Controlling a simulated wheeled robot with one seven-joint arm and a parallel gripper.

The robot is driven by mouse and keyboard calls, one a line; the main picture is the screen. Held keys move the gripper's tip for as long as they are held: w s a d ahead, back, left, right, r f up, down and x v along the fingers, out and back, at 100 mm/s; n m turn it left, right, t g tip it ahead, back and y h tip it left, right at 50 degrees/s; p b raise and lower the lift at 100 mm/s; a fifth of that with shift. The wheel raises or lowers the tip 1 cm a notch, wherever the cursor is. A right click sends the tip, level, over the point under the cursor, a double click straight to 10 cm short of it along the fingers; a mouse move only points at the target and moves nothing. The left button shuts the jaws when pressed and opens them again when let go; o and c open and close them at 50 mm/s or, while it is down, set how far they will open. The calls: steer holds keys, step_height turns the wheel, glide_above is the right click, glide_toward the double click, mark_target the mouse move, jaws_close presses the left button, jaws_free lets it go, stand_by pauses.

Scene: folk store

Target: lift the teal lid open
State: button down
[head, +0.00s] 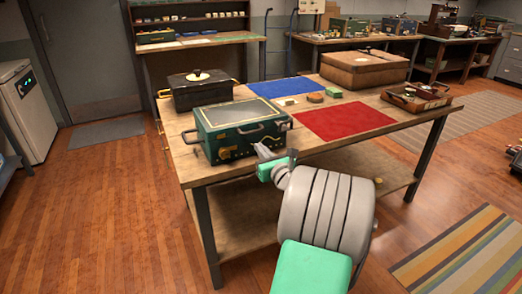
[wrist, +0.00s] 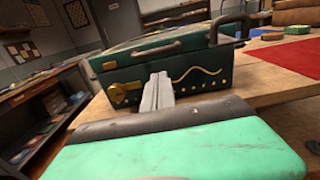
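The teal box (head: 232,145) stands on the wooden table's near left part, with brass trim on its front. Its teal lid (head: 235,113) lies closed on top and has a grey handle (head: 262,127) along the front edge. In the wrist view the box front (wrist: 200,75) fills the middle, with the lid handle (wrist: 155,50) above. My gripper (head: 262,150) is in front of the box, below the lid handle. Its fingers (wrist: 157,90) are together with nothing seen between them. I cannot tell whether the fingertips touch the box front.
A black box (head: 200,92) stands behind the teal box. A blue mat (head: 287,88) and a red mat (head: 345,121) lie to the right. A brown case (head: 364,70) and a wooden tray (head: 392,98) are farther right.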

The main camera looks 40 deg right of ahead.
mark_target(249, 129)
steer(key=shift+w, duration=0.15)
stand_by(0.3)
steer(key=shift+p+x, duration=1.5)
steer(key=shift+x, duration=1.75)
steer(key=shift+s, duration=0.35)
steer(key=shift+r+p, duration=1.3)
steer(key=shift+p, duration=0.3)
steer(key=shift+r, duration=0.1)
steer(key=shift+r+p, duration=1.2)
steer(key=shift+p, duration=0.15)
steer(key=shift+r, duration=0.1)
